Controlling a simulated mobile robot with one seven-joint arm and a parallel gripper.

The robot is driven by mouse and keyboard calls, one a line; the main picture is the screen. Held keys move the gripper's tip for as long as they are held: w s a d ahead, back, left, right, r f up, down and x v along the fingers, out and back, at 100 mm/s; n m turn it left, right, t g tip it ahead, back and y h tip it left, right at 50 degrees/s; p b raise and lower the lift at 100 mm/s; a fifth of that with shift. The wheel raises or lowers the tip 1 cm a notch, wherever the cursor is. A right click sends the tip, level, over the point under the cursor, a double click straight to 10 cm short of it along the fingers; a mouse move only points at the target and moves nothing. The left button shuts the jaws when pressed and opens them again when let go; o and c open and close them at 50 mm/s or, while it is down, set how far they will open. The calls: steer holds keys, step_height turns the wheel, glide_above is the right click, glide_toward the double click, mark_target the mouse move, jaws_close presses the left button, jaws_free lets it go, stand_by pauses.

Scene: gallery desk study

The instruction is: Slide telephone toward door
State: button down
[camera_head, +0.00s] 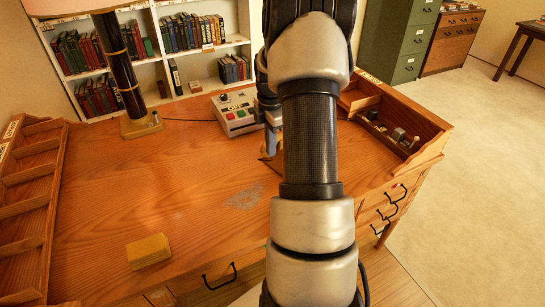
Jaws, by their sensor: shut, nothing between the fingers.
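My gripper (268,145) points down just right of the device, near the desk top. It is shut and empty, and partly hidden behind my arm. I cannot tell whether it touches the device. No door shows in this view.
A lamp (121,68) stands on the desk's back left. A yellow block (148,251) lies at the front left. Wooden organisers flank the desk on the left (30,195) and right (425,128). The middle of the desk (170,190) is clear. A bookshelf (150,72) stands behind.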

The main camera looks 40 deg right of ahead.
step_height(320, 180, down, 5)
steer(key=s+a+m+g+h+b, duration=0.1)
steer(key=a+m+g+h+b, duration=0.15)
steer(key=m+h+b, duration=0.35)
steer(key=w+f+m+t+h+b, duration=0.1)
steer(key=w+m+h, duration=0.1)
steer(key=w+h, duration=0.2)
steer(key=w+a+f+m+t+h, duration=0.1)
steer(key=w+m+t+h, duration=0.1)
steer(key=w, duration=0.4)
steer(key=w+a+f+m+t+h+b, duration=0.1)
steer(key=w+f+m+t+h, duration=0.1)
steer(key=w+m+h, duration=0.1)
steer(key=shift+w+a+f+m+h+b, duration=0.1)
steer(key=shift+w+a+m+h+b, duration=0.1)
steer(key=shift+w+h, duration=0.35)
steer(key=shift+w+a+m+h+b, duration=0.1)
steer(key=shift+w+m+h, duration=0.2)
steer(key=shift+h, duration=0.45)
steer(key=shift+w+d+f, duration=0.1)
steer(key=shift+w, duration=0.15)
steer(key=d, duration=0.6)
steer(key=w+d+b, duration=0.1)
steer(key=d, duration=0.2)
steer(key=shift+w, duration=0.1)
steer(key=shift+d, duration=0.4)
steer(key=shift+s+a, duration=0.25)
steer(key=shift+s, duration=0.7)
steer(key=shift+s+a, duration=0.2)
steer(key=shift+s, duration=0.7)
